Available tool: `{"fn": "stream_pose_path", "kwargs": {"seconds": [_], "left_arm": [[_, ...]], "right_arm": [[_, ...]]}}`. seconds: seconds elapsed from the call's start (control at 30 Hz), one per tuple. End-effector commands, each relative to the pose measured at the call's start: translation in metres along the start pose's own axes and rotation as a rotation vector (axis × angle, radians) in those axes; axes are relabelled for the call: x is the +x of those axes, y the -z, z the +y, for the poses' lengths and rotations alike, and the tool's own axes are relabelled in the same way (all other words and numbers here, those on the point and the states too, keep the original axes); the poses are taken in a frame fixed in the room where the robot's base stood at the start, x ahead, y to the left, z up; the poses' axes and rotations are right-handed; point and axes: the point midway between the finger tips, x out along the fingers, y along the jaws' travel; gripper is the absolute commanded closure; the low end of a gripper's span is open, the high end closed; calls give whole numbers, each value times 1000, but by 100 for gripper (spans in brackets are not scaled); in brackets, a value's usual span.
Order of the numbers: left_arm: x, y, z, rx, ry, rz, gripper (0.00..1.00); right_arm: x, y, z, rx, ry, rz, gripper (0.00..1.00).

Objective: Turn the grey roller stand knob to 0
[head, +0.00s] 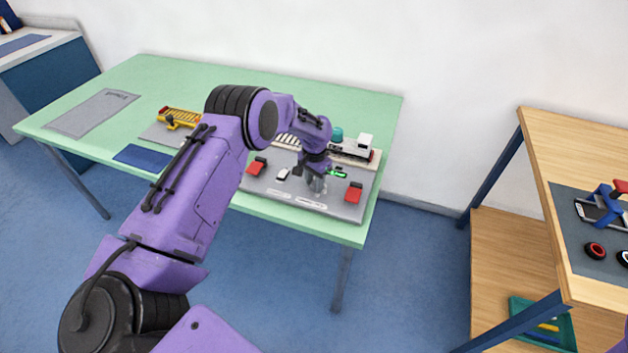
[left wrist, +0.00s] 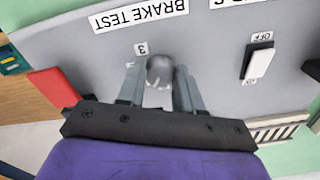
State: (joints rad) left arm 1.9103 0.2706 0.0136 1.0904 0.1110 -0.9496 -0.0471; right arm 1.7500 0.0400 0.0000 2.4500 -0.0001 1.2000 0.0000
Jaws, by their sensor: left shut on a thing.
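The grey round knob (left wrist: 160,69) stands on a grey panel (left wrist: 215,50), between the two fingers of my left gripper (left wrist: 159,88). The gripper is shut on it. A label "3" is beside the knob, just above it in the left wrist view; I see no 0 mark, and the fingers hide part of the dial. I cannot tell which number the knob points to. In the head view my left gripper (head: 316,183) reaches down to the front part of the panel (head: 345,209) on the green table. My right gripper is not in view.
A switch marked OFF (left wrist: 258,62) and a red block (left wrist: 52,87) flank the gripper. A "BRAKE TEST" label reads upside down. The green table (head: 90,82) also bears a yellow rack (head: 180,117) and a blue mat (head: 143,157). A wooden table (head: 575,150) stands at right.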

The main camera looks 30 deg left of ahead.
Motion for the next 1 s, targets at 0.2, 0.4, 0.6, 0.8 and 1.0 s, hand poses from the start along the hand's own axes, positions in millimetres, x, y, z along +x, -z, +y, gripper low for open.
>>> {"fn": "stream_pose_path", "kwargs": {"seconds": [0.2, 0.4, 0.6, 0.8, 1.0], "left_arm": [[0, 0, 1, -200, 1, 1, 96], [0, 1, 1, -374, 0, 1, 96], [0, 1, 2, -511, 0, 1, 96], [0, 1, 2, -601, 0, 2, 96], [-1, 1, 2, -647, 0, 2, 96]], "right_arm": [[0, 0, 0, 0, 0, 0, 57], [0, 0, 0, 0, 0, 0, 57], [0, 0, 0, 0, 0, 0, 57], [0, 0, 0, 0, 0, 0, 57], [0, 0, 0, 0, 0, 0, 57]]}}
